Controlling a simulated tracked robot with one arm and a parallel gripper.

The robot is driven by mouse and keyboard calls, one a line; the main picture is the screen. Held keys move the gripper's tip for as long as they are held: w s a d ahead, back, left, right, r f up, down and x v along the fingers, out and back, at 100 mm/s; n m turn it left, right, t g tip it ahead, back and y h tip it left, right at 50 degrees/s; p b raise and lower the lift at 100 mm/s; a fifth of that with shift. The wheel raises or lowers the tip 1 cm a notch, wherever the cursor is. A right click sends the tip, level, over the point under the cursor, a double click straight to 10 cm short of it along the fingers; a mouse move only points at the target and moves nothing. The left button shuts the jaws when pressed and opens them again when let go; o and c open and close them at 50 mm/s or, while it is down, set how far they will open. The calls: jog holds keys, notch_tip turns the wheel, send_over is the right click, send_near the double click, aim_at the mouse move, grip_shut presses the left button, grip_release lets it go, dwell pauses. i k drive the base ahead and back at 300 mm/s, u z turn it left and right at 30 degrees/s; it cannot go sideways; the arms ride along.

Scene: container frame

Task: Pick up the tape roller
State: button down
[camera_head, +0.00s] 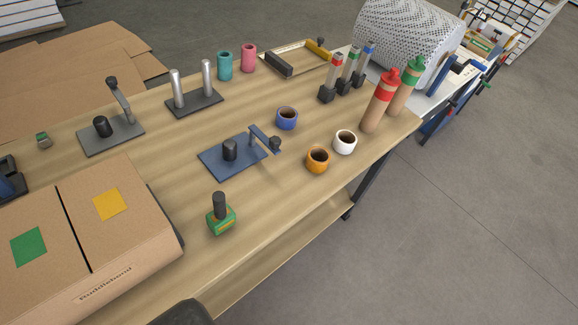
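I cannot tell for sure which thing is the tape roller. A blue flat base with a black knob and a bent arm (232,158) lies mid-table. A similar grey base with a black knob and raised arm (110,137) stands to its left, farther back. A small green block with a black upright handle (220,213) stands near the front edge, right of the cardboard box. Nothing holds any of these. My gripper cannot be made out in this view.
A cardboard box (130,215) fills the front left of the wooden table (290,205). Blue (287,118), white (345,141) and orange (317,158) cups stand right of centre. Red-capped (380,101) and green-capped (407,88) bottles stand at right. A dark rounded shape (185,313) shows at the bottom edge.

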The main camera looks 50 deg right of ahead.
aim_at(223, 218)
jog(key=z, duration=0.3)
jog(key=k, duration=0.95)
jog(key=z, duration=0.15)
